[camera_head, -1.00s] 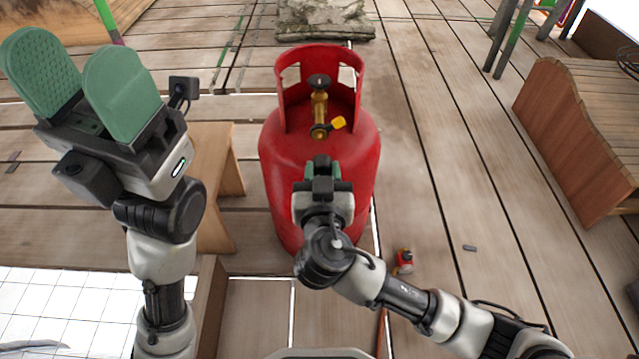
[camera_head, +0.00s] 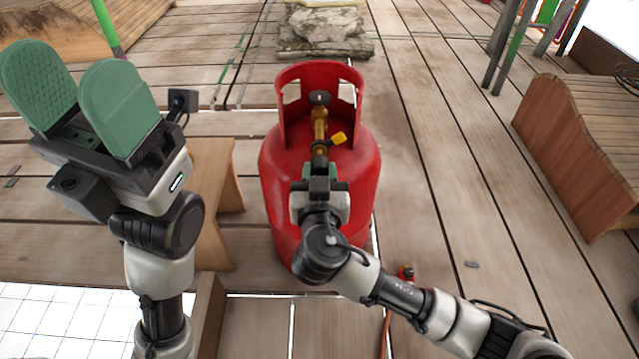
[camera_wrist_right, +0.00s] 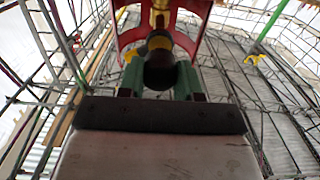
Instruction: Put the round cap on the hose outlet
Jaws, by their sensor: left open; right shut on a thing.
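The red gas cylinder (camera_head: 350,165) stands upright on the deck with its collar around a brass valve (camera_head: 320,118). The hose outlet (camera_head: 320,148) is on the near side of the valve, beside a yellow tag (camera_head: 338,138). My right gripper (camera_head: 320,170) is at the outlet, shut on the dark round cap, which shows between the green fingers in the right wrist view (camera_wrist_right: 159,72). The cap is in line with the outlet and very near it; I cannot tell whether they touch. My left gripper (camera_head: 80,95) is open and empty, raised at the left.
A wooden bench (camera_head: 215,185) stands left of the cylinder. A small red object (camera_head: 406,273) with a hose is on the deck at right. A wooden planter-like box (camera_head: 570,150) stands at far right, and a stone block (camera_head: 325,30) lies behind. Deck right of the cylinder is mostly clear.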

